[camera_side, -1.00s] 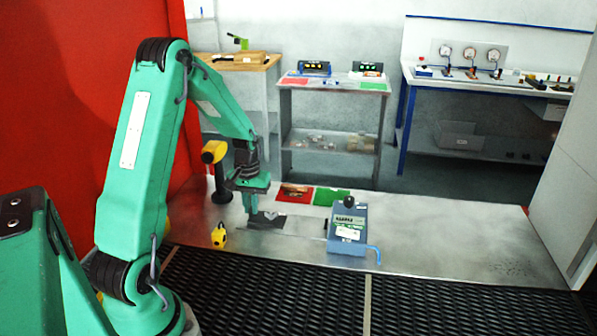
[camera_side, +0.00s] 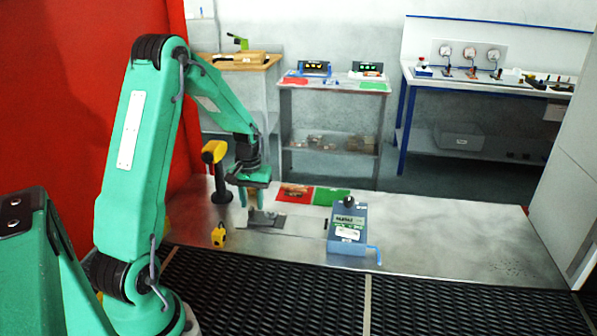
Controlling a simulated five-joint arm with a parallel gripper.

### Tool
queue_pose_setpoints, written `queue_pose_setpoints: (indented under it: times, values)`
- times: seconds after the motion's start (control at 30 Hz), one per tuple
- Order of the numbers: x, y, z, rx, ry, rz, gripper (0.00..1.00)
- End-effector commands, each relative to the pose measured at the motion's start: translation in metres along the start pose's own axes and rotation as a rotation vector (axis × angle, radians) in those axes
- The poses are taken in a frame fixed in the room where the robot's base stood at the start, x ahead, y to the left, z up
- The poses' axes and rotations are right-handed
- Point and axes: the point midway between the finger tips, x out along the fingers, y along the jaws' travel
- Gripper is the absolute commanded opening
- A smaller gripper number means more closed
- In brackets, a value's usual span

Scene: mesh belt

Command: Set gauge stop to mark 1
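My gripper (camera_side: 251,200) points down above the metal worktop, left of centre. Its two light fingers appear spread apart, with nothing seen between them. Just below and to the right of the fingertips lies a flat dark grey piece (camera_side: 268,219) on the worktop; it may be the gauge, but its stop and marks are too small to make out. A blue box (camera_side: 347,230) with a black knob (camera_side: 349,202), pale labels and a blue bent handle (camera_side: 374,253) stands to the right. I cannot tell whether the fingers touch the grey piece.
A yellow-headed black post (camera_side: 216,165) stands close left of my gripper. A small yellow item (camera_side: 218,235) sits at the front left. A red mat (camera_side: 294,193) and a green mat (camera_side: 330,196) lie behind. The worktop's right side is clear; the black mesh belt (camera_side: 270,295) runs in front.

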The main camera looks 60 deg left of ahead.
Motion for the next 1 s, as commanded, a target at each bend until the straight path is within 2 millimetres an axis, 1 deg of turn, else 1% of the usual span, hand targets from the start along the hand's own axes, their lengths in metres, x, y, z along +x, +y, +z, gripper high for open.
queue_pose_setpoints:
  times: [0.03, 0.3, 0.43, 0.6, 1.0]
  values:
    - [-0.007, 0.0, -0.001, 0.0, 0.004, 0.001, 0.33]
    - [-0.042, 0.001, -0.001, 0.001, 0.005, 0.001, 0.33]
    - [-0.054, 0.001, -0.001, 0.001, 0.004, 0.001, 0.33]
    - [-0.06, 0.001, 0.0, 0.001, 0.001, 0.0, 0.33]
    - [-0.063, 0.003, 0.001, 0.008, 0.006, 0.001, 0.33]
